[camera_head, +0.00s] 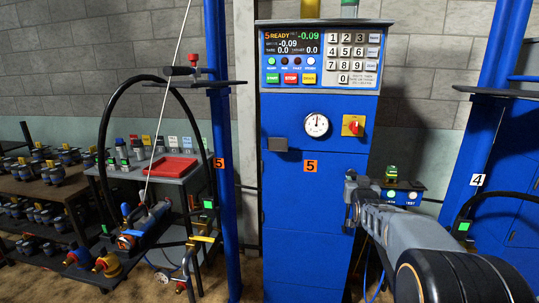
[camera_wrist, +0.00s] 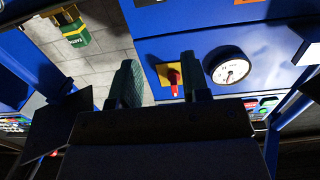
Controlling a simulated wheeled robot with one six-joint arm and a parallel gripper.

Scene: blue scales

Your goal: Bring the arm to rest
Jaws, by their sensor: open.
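My gripper (camera_head: 350,204) is in front of the lower right of the blue cabinet (camera_head: 303,215) in the head view, at the end of my raised arm. In the wrist view its two dark fingers (camera_wrist: 163,85) stand apart with nothing between them. Beyond the fingers are the yellow plate with a red rotary switch (camera_wrist: 174,78) and the round white gauge (camera_wrist: 228,68). I cannot tell from the pictures how far the fingertips are from the cabinet.
The cabinet's display and keypad (camera_head: 321,56) are at the top. On the left, a red tray (camera_head: 171,167) lies on a grey table, beside shelves of dark cylinders (camera_head: 55,172). Blue posts (camera_head: 221,150) stand at both sides.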

